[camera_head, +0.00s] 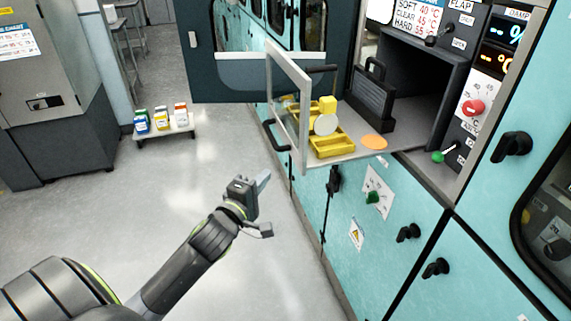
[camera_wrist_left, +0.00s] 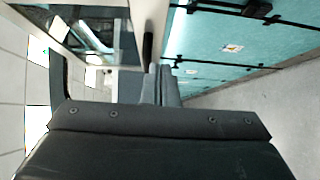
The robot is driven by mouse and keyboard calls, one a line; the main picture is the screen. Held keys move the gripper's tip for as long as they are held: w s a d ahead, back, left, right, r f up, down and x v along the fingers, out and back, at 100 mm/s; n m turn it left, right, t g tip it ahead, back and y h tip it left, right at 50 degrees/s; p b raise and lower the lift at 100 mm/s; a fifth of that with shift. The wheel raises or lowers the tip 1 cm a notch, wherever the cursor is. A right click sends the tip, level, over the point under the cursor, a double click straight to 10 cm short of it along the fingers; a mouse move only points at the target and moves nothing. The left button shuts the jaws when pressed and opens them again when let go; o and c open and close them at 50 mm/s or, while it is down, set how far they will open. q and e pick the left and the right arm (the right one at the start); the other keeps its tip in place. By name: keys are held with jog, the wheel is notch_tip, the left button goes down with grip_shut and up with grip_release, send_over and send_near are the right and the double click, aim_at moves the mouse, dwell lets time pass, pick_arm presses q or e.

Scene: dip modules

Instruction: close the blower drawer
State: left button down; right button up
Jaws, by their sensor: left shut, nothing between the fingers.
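The blower drawer (camera_head: 345,152) stands pulled out of the dark opening in the teal machine in the head view. Its pale-framed clear front (camera_head: 303,122) faces left, with a black handle (camera_head: 275,135) on its outer side. A yellow tray (camera_head: 332,146) with a white disc and a yellow block, an orange disc (camera_head: 374,142) and a dark finned block (camera_head: 372,98) sit in the drawer. My left gripper (camera_head: 265,178) is shut and empty, left of and below the drawer front, apart from it in the picture. Its closed fingers show in the left wrist view (camera_wrist_left: 160,86). My right gripper is out of view.
A panel with a red knob (camera_head: 473,107) and a green-tipped lever (camera_head: 438,157) is right of the opening. A dark windowed door (camera_head: 270,75) stands behind the drawer. A low cart (camera_head: 165,133) holds coloured containers.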

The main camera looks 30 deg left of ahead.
aim_at(293, 159)
pick_arm(q)
jog(key=shift+w+d+p, duration=0.4)
jog(key=shift+w+p, duration=0.05)
jog(key=shift+w, duration=0.65)
jog(key=shift+w+d+p, duration=0.35)
jog(key=shift+w+p, duration=0.05)
jog(key=shift+w, duration=0.65)
jog(key=shift+w+d+p, duration=0.4)
jog(key=shift+w+p, duration=0.05)
jog(key=shift+w, duration=0.65)
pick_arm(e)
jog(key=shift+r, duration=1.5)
